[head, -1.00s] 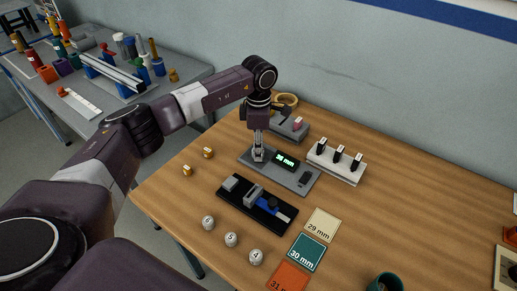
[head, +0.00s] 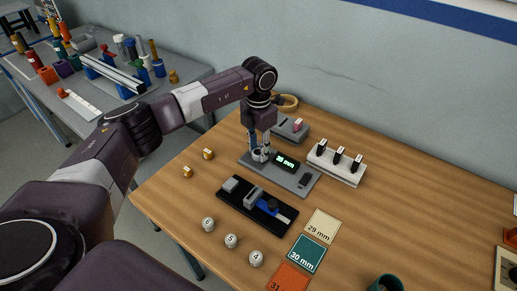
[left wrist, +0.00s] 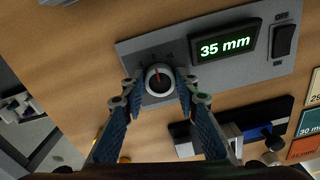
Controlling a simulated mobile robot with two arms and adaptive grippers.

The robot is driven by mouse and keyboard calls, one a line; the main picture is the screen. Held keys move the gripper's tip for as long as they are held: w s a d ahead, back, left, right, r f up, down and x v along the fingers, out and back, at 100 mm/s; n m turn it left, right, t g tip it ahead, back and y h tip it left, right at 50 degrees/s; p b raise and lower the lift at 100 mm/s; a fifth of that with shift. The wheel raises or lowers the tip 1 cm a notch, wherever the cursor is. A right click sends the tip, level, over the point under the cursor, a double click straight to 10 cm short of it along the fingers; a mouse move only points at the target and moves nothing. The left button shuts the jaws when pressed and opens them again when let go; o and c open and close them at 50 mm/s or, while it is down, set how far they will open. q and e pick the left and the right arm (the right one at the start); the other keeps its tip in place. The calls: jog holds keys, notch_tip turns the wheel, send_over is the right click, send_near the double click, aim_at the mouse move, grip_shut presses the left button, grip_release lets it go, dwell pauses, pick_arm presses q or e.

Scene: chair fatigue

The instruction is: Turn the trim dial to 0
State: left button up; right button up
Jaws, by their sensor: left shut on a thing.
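The trim dial (left wrist: 159,80) is a round knob with a pale rim, dark centre and red pointer mark. It sits on a grey panel (left wrist: 235,72). The red mark points toward the top of the left wrist view, slightly left. My left gripper (head: 260,157) is shut on the dial, one finger on each side, and hides it in the head view. My right gripper is in neither view.
An ON/OFF rocker switch (left wrist: 284,41) is on the same panel. A black slide fixture (head: 235,191) lies in front, and a white block with several black levers (head: 336,162) stands right. Numbered balls (head: 231,240) and coloured mm cards (head: 306,252) lie nearer. The table's right side is mostly clear.

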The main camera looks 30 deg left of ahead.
pick_arm(q)
jog(key=shift+w+r+n, duration=0.1)
jog(key=shift+r+n, duration=0.05)
jog(key=shift+n, duration=0.15)
jog(key=o, duration=1.1)
jog(key=shift+o, duration=0.2)
notch_tip(320, 180, up, 12)
